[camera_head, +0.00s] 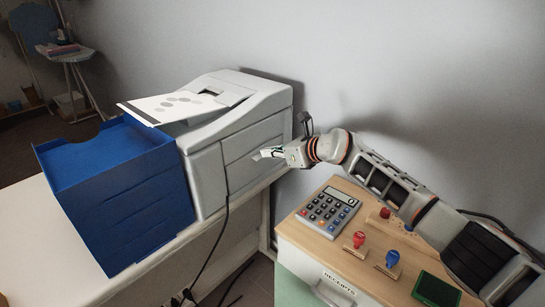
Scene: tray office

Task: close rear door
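A light grey printer (210,168) stands on the white table, with a printed sheet (172,105) on its top. Its right-hand side (250,140) shows panel seams, and I see no door standing clearly open. The far end by the wall is mostly hidden, so I cannot tell how the rear door stands. My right gripper (268,153) is at the printer's right side, near its far end. Its tips look very close to the panel; contact is unclear. The fingers are too small to tell open from shut. My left gripper is not in view.
A blue stacked tray unit (125,200) stands left of the printer. A wooden-topped cabinet (300,232) at right holds a calculator (328,212), a red stamp (356,241), a blue stamp (390,262) and a green pad (437,290). A dark cable hangs down the printer.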

